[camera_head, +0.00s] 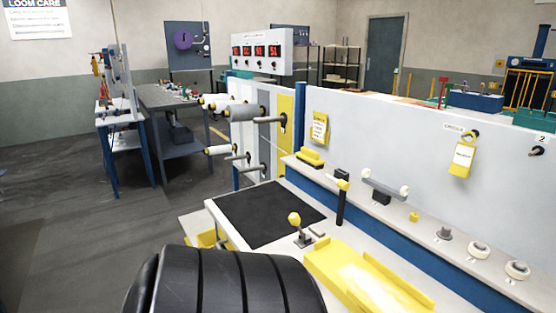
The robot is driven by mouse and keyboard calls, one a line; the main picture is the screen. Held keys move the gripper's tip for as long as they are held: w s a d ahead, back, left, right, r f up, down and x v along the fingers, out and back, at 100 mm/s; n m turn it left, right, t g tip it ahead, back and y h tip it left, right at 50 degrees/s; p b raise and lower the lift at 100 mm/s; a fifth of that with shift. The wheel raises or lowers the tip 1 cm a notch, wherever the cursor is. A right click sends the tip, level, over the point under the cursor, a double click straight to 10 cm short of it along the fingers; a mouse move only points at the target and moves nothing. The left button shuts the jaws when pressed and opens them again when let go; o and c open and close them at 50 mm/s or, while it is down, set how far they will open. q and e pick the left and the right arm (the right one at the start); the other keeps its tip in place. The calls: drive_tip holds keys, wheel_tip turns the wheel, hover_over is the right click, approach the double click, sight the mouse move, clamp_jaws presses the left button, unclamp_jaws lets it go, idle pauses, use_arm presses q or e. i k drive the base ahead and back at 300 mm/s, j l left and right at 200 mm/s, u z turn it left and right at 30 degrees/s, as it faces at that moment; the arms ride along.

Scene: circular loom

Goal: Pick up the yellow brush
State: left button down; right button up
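A small yellow block-shaped item (311,155), which looks like the yellow brush, lies at the far left end of the pale ledge along the machine's panel. It is small in the view, and I cannot make out bristles. Nothing is touching it from my side. Neither my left gripper nor my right gripper is in view.
A yellow tray (322,258) and a yellow-knobbed lever (296,224) are on the white worktop beside a black mat (262,212). A black post with a yellow knob (342,200) stands near the ledge (427,222), which holds several fittings. Spools (243,112) project at the left. A black ribbed form blocks the bottom.

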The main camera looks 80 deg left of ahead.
sight(308, 156)
drive_tip(key=u, duration=1.7)
